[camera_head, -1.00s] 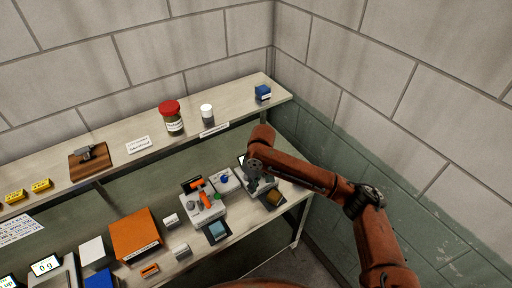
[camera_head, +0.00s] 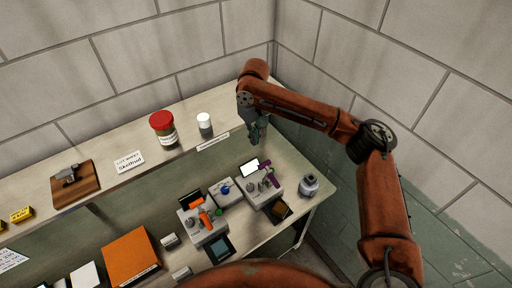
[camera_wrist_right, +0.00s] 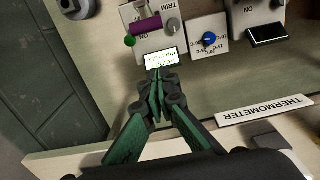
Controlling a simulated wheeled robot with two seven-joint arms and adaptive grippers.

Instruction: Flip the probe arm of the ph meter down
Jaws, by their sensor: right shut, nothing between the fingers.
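A grey bench device with a purple arm, which I take to be the pH meter (camera_head: 278,196), stands on the right of the bench. Its purple arm (camera_head: 268,178) lies across its top beside a lit white display (camera_head: 249,168); I cannot tell whether it is up or down. The purple arm (camera_wrist_right: 146,25) and display (camera_wrist_right: 161,58) also show in the right wrist view. My right gripper (camera_head: 256,138) is shut and empty, above and behind the device, apart from it. Its closed fingers (camera_wrist_right: 157,84) appear just below the display in the wrist view. My left gripper is out of view.
A grey jar (camera_head: 309,186) stands to the right. The upper shelf holds a red-lidded jar (camera_head: 163,129), a white-capped bottle (camera_head: 205,125) and a thermometer label (camera_head: 213,142).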

